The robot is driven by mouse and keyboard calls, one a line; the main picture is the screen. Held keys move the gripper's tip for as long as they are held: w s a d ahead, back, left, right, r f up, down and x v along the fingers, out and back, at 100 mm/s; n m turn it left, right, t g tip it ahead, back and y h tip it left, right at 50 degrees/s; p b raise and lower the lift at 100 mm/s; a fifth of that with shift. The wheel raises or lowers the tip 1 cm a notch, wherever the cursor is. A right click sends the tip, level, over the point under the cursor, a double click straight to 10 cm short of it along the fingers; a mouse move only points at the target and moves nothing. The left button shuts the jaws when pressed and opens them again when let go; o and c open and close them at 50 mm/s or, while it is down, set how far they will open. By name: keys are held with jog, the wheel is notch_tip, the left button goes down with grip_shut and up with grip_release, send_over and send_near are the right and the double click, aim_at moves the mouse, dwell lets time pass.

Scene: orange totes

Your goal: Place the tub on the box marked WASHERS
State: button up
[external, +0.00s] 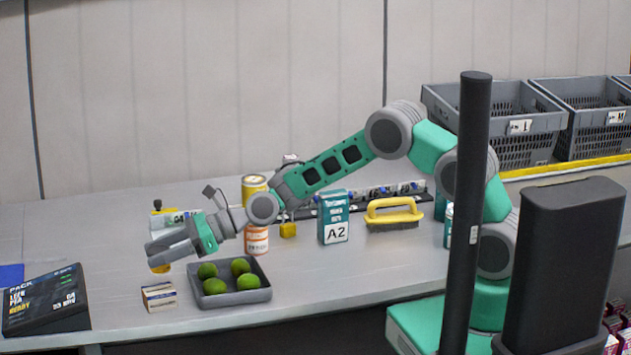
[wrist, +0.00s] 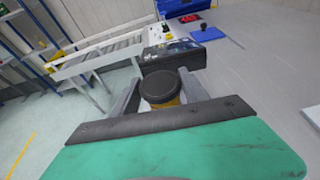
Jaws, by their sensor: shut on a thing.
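My gripper (external: 160,252) is shut on a small tub, held above the left part of the bench. The tub (wrist: 160,88) shows between the fingers in the wrist view, with a dark round lid and a yellow body. Only its yellow lower part (external: 160,268) shows below the fingers in the external view. A small white and orange-brown box (external: 158,297) stands on the bench just below the gripper, apart from the tub. Its print is too small to read, so I cannot tell whether it is marked WASHERS.
A grey tray (external: 230,297) of green fruit stands right of the small box. A black box (external: 45,300) lies at the left edge. Cans, a teal A2 box (external: 334,218) and a yellow-handled brush (external: 395,214) stand behind. Grey crates (external: 515,148) are at the far right.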

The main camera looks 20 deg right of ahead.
aim_at(156, 270)
jog(key=f, duration=0.1)
jog(key=f+p, duration=0.1)
jog(key=a+f, duration=0.1)
jog(key=f, duration=0.1)
jog(key=shift+w+f, duration=0.1)
jog(key=shift+w, duration=0.3)
jog(key=shift+f, duration=0.35)
jog(key=o, duration=1.5)
jog(key=shift+c, duration=0.2)
